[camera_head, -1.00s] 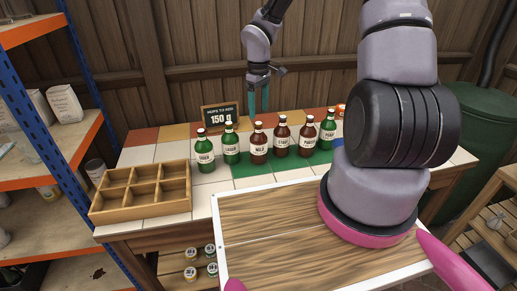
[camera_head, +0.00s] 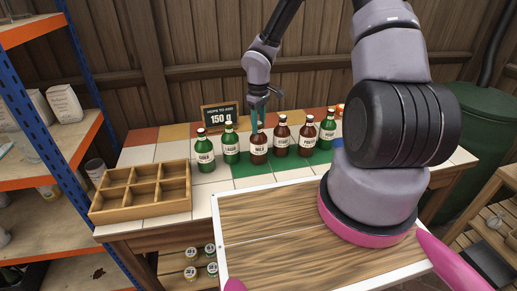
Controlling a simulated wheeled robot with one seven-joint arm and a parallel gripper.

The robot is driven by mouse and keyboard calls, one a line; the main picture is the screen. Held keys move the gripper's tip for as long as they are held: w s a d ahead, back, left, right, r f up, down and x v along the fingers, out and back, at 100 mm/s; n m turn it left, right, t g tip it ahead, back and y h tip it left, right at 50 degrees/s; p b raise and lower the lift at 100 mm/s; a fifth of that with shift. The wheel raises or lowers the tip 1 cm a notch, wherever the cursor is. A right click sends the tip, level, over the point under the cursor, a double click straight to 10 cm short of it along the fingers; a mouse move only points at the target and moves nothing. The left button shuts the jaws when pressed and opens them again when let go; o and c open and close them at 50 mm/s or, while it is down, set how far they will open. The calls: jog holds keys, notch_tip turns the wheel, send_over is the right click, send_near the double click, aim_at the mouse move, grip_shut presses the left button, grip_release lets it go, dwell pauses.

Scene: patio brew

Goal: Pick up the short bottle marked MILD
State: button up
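The short brown bottle marked MILD (camera_head: 258,155) stands upright in the row of bottles on the tiled table. My gripper (camera_head: 258,126) points down right over it, its teal fingers reaching down to the bottle's cap and neck. The fingers appear to lie on either side of the neck, but whether they touch it is too small to tell. The bottle's label faces me and its base rests on the table.
Green bottles CIDER (camera_head: 204,155) and LAGER (camera_head: 231,148) stand left; brown STOUT (camera_head: 281,142), PORTER (camera_head: 307,139) and a green bottle (camera_head: 327,136) stand close on the right. A sign (camera_head: 220,117) stands behind. An empty wooden crate (camera_head: 140,213) sits left.

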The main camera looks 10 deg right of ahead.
grip_shut()
dwell(1.1)
